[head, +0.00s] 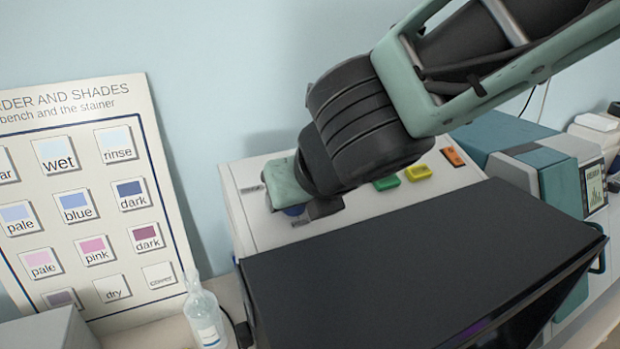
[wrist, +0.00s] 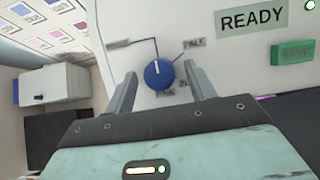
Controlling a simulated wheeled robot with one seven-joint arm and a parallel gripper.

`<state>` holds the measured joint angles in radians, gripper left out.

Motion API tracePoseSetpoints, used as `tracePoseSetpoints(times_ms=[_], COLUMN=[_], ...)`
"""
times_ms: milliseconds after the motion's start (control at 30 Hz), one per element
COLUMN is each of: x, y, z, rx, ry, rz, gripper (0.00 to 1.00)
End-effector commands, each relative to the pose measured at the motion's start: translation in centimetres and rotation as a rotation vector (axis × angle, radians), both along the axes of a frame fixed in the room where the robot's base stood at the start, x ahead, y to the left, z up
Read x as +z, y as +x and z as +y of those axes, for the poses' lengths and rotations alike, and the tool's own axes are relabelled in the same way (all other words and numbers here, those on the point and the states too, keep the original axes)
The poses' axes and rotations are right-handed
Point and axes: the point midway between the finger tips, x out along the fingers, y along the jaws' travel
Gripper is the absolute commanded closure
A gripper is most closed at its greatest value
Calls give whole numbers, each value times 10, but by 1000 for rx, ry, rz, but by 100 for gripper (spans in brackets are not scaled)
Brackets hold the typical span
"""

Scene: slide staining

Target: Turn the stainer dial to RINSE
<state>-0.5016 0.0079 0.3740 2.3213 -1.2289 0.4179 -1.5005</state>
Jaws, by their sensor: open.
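The stainer dial (wrist: 159,75) is a round blue knob with a white mark pointing roughly up in the wrist view. Thin lines run from it to printed labels; PALE (wrist: 194,43) reads at upper right, the upper-left label (wrist: 118,44) is too blurred to read, and words below are partly hidden. My gripper (wrist: 160,70) is open, one finger on each side of the dial, with visible gaps; I cannot tell how near it is in depth. In the head view my wrist covers most of the dial, leaving a bit of blue (head: 294,210) below the gripper.
The stainer's pale panel (head: 250,215) carries green (head: 386,183), yellow (head: 418,172) and orange (head: 453,157) buttons. A READY sign (wrist: 251,18) is on the panel. A dark lid (head: 430,270) juts out in front. A bottle (head: 204,312) and shade chart (head: 90,200) stand left.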

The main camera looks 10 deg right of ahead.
Motion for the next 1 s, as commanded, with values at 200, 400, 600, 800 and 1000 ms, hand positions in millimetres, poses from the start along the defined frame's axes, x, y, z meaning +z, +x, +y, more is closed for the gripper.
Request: tracePoseSetpoints(times_ms=[200,400,600,800,1000], x=[30,65,99,116,123], y=[-22,-54,-86,-102,-110], z=[-6,-15,-24,-29,-32], rx=[2,3,6,7,4], ry=[2,4,3,-2,-2], rz=[-5,-4,-5,4,3], gripper=[45,45,45,45,45])
